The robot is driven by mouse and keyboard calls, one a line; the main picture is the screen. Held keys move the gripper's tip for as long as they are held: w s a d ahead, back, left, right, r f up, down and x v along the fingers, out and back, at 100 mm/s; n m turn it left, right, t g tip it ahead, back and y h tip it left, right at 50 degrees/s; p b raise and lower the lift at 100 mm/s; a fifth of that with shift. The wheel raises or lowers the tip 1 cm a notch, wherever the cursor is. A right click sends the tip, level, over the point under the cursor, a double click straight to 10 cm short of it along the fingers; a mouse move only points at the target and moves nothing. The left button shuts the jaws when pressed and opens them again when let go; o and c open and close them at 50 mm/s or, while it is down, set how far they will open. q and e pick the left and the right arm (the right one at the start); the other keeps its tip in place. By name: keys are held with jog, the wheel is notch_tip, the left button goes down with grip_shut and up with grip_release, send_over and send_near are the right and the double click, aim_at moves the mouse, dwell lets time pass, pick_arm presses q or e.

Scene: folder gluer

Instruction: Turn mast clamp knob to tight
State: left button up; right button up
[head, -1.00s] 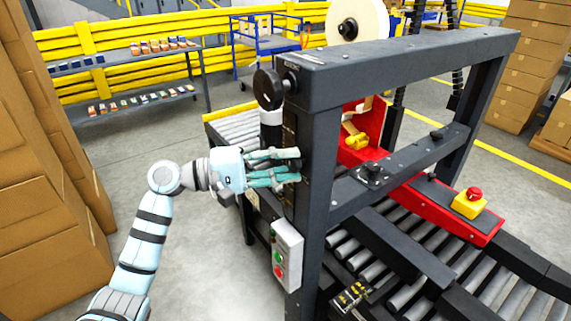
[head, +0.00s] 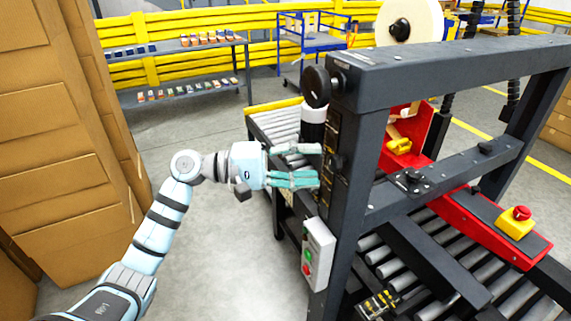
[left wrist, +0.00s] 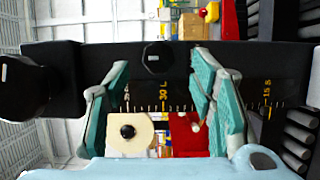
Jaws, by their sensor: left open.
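The mast clamp knob (left wrist: 158,58) is a small black faceted knob on the dark mast (left wrist: 225,62). In the left wrist view it appears between my two teal fingers, with a gap on each side. In the head view the knob (head: 337,163) is a small dark shape on the mast's left face, just beyond the fingertips. My left gripper (head: 319,164) is open and empty, pointing right at the mast. In the left wrist view its fingers (left wrist: 160,68) are spread around the knob. I cannot tell whether they reach its depth. My right gripper is not seen.
A larger black round knob (head: 318,86) sits at the mast top, above my gripper; it also shows in the wrist view (left wrist: 20,85). A control box (head: 318,254) with buttons hangs below. Stacked cartons (head: 70,140) stand at left. Floor between them is clear.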

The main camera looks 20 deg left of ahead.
pick_arm(q)
jog(key=v, duration=0.8)
jog(key=shift+s+a, duration=0.1)
jog(key=shift+a, duration=0.05)
